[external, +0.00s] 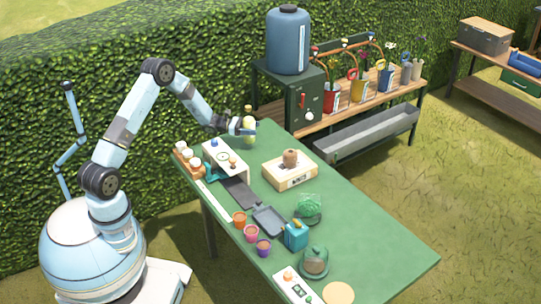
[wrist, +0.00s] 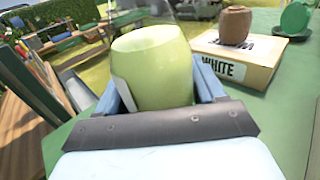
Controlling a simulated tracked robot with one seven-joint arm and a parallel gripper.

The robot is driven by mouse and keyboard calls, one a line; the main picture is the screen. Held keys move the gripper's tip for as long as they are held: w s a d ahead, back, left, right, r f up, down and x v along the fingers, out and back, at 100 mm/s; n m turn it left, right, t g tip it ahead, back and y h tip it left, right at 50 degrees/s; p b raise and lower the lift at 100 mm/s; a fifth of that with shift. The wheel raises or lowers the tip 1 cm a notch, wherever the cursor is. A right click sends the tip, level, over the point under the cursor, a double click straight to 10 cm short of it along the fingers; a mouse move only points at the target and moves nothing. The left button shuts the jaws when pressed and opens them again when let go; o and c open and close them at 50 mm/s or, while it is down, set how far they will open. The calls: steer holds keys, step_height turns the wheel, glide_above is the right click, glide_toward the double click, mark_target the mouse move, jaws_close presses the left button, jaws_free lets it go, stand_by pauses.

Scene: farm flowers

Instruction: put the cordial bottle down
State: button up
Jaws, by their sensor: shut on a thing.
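The cordial bottle (wrist: 152,68) is pale yellow-green with a white label edge at its left. It is between the fingers of my gripper (wrist: 160,98) in the wrist view, and the gripper is shut on it. In the external view my gripper (external: 243,127) holds the bottle (external: 250,140) at the far left end of the green table (external: 365,240). The bottle looks about upright there. I cannot tell whether its base touches the table.
A box marked WHITE (wrist: 232,62) with a brown pot (wrist: 235,25) stands right of the bottle. A white machine (external: 226,160) and several small jars (external: 187,160) are nearer me. A green cabinet with a blue water tank (external: 288,42) stands behind. Bare table surrounds the bottle.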

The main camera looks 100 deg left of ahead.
steer(key=shift+f, duration=1.95)
steer(key=o, duration=1.6)
steer(key=shift+f, duration=0.1)
steer(key=s, duration=1.2)
